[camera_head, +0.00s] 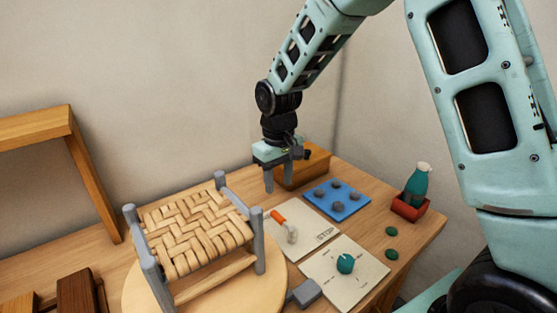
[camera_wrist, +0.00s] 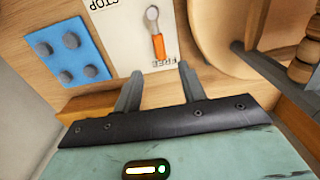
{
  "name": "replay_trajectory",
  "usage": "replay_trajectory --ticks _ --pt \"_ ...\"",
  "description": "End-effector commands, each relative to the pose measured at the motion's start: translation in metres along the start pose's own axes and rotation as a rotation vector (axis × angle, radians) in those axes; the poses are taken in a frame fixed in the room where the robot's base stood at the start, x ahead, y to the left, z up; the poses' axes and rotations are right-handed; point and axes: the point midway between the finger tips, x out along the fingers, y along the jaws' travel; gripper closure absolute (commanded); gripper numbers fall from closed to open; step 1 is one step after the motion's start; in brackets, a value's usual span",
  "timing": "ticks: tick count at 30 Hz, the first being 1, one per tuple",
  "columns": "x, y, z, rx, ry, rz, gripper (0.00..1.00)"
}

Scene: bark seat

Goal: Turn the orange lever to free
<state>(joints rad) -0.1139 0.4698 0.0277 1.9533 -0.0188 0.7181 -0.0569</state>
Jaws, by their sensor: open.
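The orange lever (camera_head: 279,217) is mounted on a pale plate (camera_head: 313,216) on the table, to the right of the woven seat. In the wrist view its orange handle (camera_wrist: 159,47) points toward my gripper, its end close to the FREE lettering (camera_wrist: 165,63). Its metal part leads back to a round pivot. The STOP lettering (camera_wrist: 103,4) is at another edge of the plate, away from the handle. My gripper (camera_head: 282,172) is open and empty above the table, behind the plate. In the wrist view the handle lies ahead of the gap between my fingertips (camera_wrist: 159,73), apart from them.
The woven seat (camera_head: 195,231) on a round wooden board stands left of the plate. A blue pad with grey knobs (camera_head: 337,199) and an orange-brown box (camera_head: 308,168) are behind right. A teal knob on a second plate (camera_head: 345,263) is in front. A teal bottle (camera_head: 417,187) stands right.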

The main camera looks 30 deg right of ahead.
Motion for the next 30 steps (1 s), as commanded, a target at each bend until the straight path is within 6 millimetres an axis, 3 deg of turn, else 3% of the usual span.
replay_trajectory --ticks 6,12,30 --pt "-0.043 0.0 -0.001 0.0 0.004 0.0 0.59" --pt "-0.062 0.0 0.0 -0.001 0.001 0.0 0.59" --pt "-0.065 0.0 0.001 0.001 0.001 0.0 0.59"
